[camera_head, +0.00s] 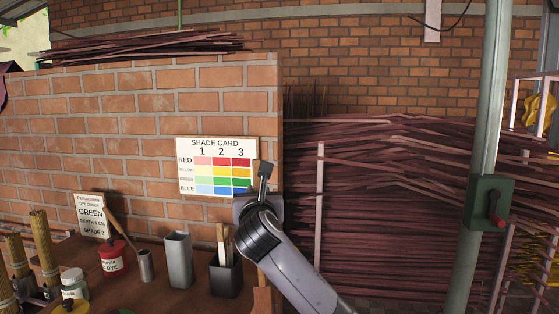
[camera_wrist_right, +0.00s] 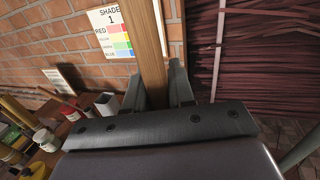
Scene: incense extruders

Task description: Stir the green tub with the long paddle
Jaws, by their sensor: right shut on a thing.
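My right gripper (camera_head: 258,203) is raised in front of the end of the brick wall, beside the shade card. In the right wrist view its fingers (camera_wrist_right: 159,92) are shut on a wooden shaft (camera_wrist_right: 148,40) that runs upward out of the picture. In the head view a dark, flat-ended piece (camera_head: 265,170) sticks up above this gripper; it looks like part of the held paddle. The shaft's lower end is hidden behind the gripper. I cannot make out a green tub in either view. My left gripper is not in view.
A bench holds a red dye container (camera_head: 113,258), a grey cup (camera_head: 146,265), a tall grey container (camera_head: 178,260) and a dark holder with sticks (camera_head: 226,276). A sign (camera_head: 91,215) reads GREEN, SHADE 2. The shade card (camera_head: 216,166) hangs behind. A metal post (camera_head: 482,120) stands right.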

